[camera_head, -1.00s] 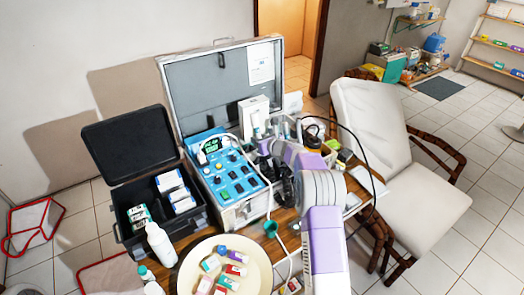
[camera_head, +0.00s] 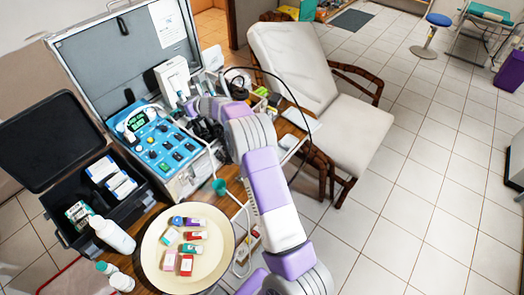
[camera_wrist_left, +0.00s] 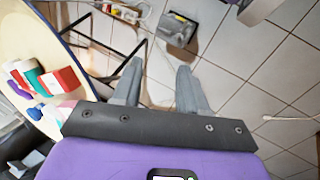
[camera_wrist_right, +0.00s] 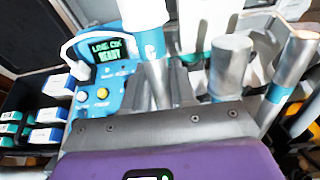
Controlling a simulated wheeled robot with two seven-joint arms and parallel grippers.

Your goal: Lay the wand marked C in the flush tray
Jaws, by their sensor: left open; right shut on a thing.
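My right gripper (camera_head: 197,108) is at the wands on the right side of the blue control panel (camera_head: 157,140). In the right wrist view the right gripper (camera_wrist_right: 162,78) is shut on a wand (camera_wrist_right: 146,15) with a white top, a blue band and a metal shaft. My left gripper (camera_wrist_left: 158,85) is open and empty above the floor. I cannot tell for sure which thing is the flush tray; a flat white tray (camera_head: 302,120) lies right of the case.
A round cream plate (camera_head: 157,279) with several small boxes stands in front. A black open case (camera_head: 90,208) and white bottles (camera_head: 112,236) are at left. A black cable (camera_head: 277,80) arches beside the padded chair (camera_head: 290,58).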

